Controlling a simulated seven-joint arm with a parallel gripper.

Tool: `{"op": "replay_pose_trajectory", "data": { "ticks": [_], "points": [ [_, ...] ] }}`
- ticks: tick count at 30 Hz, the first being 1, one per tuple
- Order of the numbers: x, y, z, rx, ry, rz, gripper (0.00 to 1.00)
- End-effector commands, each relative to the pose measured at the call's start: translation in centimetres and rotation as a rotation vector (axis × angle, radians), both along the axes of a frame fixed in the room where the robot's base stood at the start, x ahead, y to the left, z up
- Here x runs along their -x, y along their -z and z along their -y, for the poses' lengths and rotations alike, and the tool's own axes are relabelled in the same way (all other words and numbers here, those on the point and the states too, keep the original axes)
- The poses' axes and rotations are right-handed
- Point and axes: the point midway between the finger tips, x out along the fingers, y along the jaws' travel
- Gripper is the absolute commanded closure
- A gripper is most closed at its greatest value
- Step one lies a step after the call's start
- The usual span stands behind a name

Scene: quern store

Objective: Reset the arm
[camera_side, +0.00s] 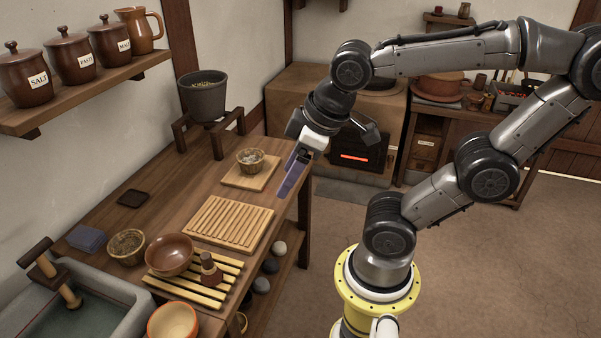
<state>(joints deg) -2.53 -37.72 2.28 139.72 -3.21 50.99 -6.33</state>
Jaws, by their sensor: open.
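My arm reaches in from the right on its yellow base.
The bench holds a small basket (250,161), ribbed board (229,223), brown bowl (169,255), brush (210,268), and grey hopper (203,95) on a stand. A stove (358,150) with a glowing slot stands behind. A shelf of jars (85,92) hangs left. Open floor lies right.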

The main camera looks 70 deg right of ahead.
Motion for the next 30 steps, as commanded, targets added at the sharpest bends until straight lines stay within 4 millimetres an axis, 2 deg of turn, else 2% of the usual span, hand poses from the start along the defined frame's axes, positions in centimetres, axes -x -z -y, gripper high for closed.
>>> {"op": "replay_pose_trajectory", "data": {
  "ticks": [3,6,30],
  "points": [
    [1.6,-0.2,-0.1,-0.076,0.113,0.047,0.31],
    [2.0,-0.2,-0.1,-0.104,0.153,0.06,0.31],
    [2.0,-0.2,-0.2,-0.106,0.156,0.06,0.31]
  ]
}}
